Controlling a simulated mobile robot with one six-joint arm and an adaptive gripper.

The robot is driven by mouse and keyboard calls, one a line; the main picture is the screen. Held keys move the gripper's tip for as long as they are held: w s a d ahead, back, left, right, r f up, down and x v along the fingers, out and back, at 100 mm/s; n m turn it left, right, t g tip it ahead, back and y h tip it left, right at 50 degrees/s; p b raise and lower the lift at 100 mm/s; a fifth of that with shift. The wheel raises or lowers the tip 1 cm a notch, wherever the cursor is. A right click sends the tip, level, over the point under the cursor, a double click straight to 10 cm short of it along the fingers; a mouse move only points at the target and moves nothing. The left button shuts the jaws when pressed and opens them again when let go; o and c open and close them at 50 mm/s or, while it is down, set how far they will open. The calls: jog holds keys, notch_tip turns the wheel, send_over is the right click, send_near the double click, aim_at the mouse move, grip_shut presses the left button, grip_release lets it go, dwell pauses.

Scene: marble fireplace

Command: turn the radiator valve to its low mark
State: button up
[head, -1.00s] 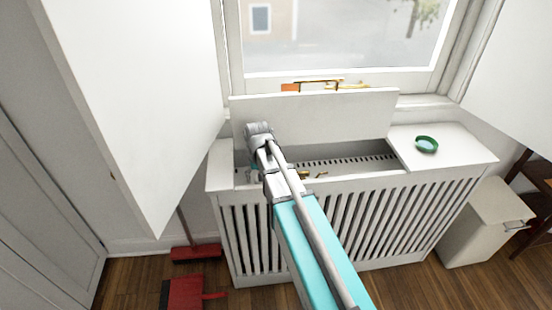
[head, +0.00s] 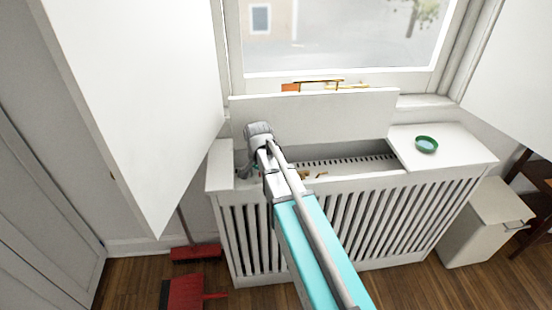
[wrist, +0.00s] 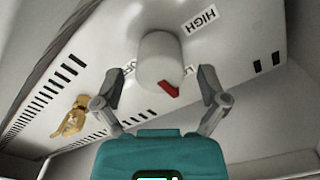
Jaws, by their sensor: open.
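The radiator valve knob (wrist: 160,58) is a white cylinder with a red pointer (wrist: 168,89) low on its right side in the wrist view. A HIGH label (wrist: 201,20) is at its upper right. In the head view my arm hides the knob.
The white radiator cover (head: 330,225) has its lid panel (head: 315,118) raised against the window sill. A green dish (head: 426,145) sits on its right top. A white cabinet door (head: 150,100) hangs close on the left.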

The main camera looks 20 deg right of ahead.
aim_at(260, 177)
jog(key=m, duration=0.4)
notch_tip(260, 177, up, 14)
jog(key=p, duration=1.4)
jog(key=s+r+n+p, duration=0.3)
jog(key=s+n, duration=0.3)
jog(key=s, duration=0.1)
jog(key=s+d+r+n+p, duration=0.1)
jog(key=s+r+n+p, duration=0.2)
jog(key=s+n, duration=0.3)
jog(key=shift+s+d+n, duration=0.3)
jog(key=shift+s, duration=0.2)
jog(key=shift+r, duration=0.2)
notch_tip(260, 177, up, 4)
jog(key=p, duration=0.4)
dwell(1.3)
